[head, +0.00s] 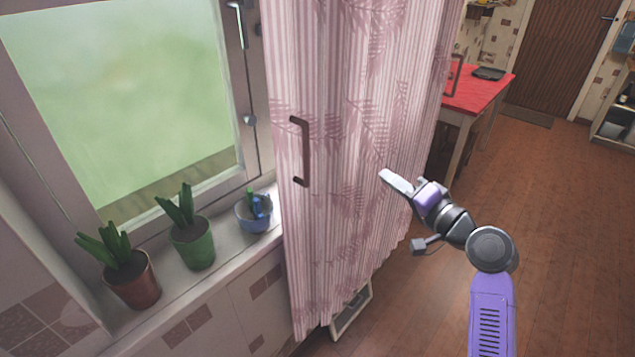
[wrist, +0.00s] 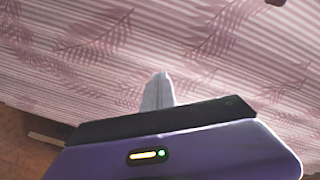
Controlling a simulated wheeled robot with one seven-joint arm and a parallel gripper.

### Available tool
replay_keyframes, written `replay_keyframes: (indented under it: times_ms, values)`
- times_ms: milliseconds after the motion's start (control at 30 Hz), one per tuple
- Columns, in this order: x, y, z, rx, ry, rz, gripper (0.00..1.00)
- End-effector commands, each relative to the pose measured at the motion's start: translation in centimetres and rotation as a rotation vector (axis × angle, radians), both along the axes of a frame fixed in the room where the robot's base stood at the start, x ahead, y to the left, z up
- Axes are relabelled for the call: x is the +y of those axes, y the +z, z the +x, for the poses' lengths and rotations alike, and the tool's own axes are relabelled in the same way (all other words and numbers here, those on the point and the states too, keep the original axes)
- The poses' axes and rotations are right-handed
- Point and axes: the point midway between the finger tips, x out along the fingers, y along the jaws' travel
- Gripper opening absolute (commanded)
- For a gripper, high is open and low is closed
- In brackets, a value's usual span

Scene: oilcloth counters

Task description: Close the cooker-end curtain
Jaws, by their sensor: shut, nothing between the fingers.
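A pink striped curtain with a leaf pattern (head: 345,120) hangs to the right of the window in the head view. A dark bar handle (head: 301,150) is on its left part, and another handle (head: 453,75) shows at its right edge. My gripper (head: 384,175) is shut and empty. It is in front of the right part of the curtain, to the right of the dark handle and apart from it. In the wrist view the curtain (wrist: 220,45) fills the space beyond my shut fingers (wrist: 158,90). I cannot tell whether the fingertips touch the cloth.
A window (head: 120,95) is at left. Its sill (head: 215,280) holds a brown plant pot (head: 133,281), a green plant pot (head: 193,243) and a blue bowl (head: 254,215). A red-topped table (head: 478,92) stands behind the curtain. The wooden floor (head: 560,230) at right is clear.

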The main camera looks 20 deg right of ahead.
Motion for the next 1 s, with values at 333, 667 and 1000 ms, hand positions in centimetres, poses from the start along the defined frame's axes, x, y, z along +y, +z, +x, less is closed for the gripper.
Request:
replay_keyframes:
  times_ms: [333, 667, 1000]
  values:
    - [6.6, 1.8, -0.1, 0.081, 0.446, 0.306, 0.0]
    - [9.4, 1.2, -0.3, 0.135, 0.538, 0.338, 0.0]
    - [13.0, 0.9, 4.3, 0.136, 0.537, 0.337, 0.0]
